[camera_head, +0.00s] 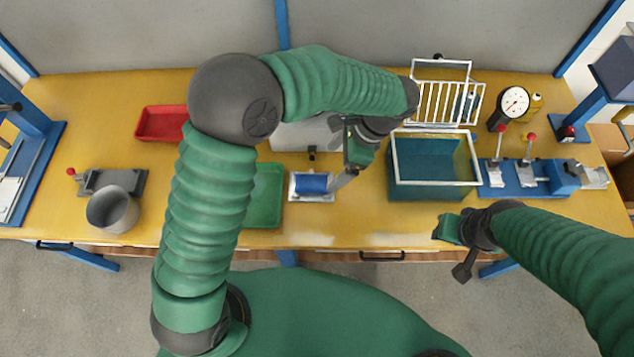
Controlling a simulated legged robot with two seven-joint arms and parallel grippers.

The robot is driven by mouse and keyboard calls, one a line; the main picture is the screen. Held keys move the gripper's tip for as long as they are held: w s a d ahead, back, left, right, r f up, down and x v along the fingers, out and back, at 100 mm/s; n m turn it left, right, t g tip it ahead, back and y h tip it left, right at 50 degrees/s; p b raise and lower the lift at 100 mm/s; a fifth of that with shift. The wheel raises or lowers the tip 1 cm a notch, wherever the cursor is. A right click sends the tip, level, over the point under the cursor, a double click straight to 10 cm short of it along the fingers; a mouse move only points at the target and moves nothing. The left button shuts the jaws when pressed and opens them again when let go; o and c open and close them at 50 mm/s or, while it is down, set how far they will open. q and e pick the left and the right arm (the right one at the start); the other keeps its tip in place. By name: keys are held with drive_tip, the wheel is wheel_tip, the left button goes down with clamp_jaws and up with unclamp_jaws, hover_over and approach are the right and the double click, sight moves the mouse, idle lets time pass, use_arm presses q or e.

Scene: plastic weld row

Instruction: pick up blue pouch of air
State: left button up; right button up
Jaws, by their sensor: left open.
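The blue pouch of air (312,184) lies on a small pale plate or device (312,199) near the front middle of the yellow bench. My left gripper (345,170) is open just right of the pouch and above the bench. One grey finger reaches down close to the pouch's right end; I cannot tell if it touches. The other finger is partly hidden by the green and black gripper body. My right gripper (452,250) hangs over the bench's front edge at the lower right, far from the pouch; its jaw state is unclear.
A green tray (265,200) lies left of the pouch, partly behind my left arm. A teal bin with a white rim (433,190) stands to the right. Beyond are a white wire rack (447,103), a dial gauge (514,102) and toggle clamps (525,178). A red tray (160,123) and metal cup (112,210) sit left.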

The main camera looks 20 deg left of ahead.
sight(313, 178)
use_arm(q)
drive_tip(key=x, duration=0.5)
drive_tip(key=shift+w+a, duration=0.1)
drive_tip(key=shift+w, duration=0.25)
drive_tip(key=a+f, duration=0.4)
drive_tip(key=shift+s+a+f, duration=0.15)
drive_tip(key=shift+f, duration=1)
drive_tip(key=shift+d+f, duration=0.1)
drive_tip(key=shift+d, duration=0.35)
drive_tip(key=shift+a, duration=0.2)
drive_tip(key=c, duration=0.4)
drive_tip(key=shift+a, duration=0.35)
drive_tip(key=c, duration=0.4)
drive_tip(key=shift+c, duration=1.4)
drive_tip(key=shift+d, duration=0.1)
drive_tip(key=c, duration=0.4)
drive_tip(key=shift+o, duration=0.2)
drive_tip(key=shift+d, duration=0.25)
use_arm(e)
drive_tip(key=shift+w+a+f, duration=0.25)
drive_tip(key=shift+a+f, duration=0.05)
drive_tip(key=shift+a, duration=0.1)
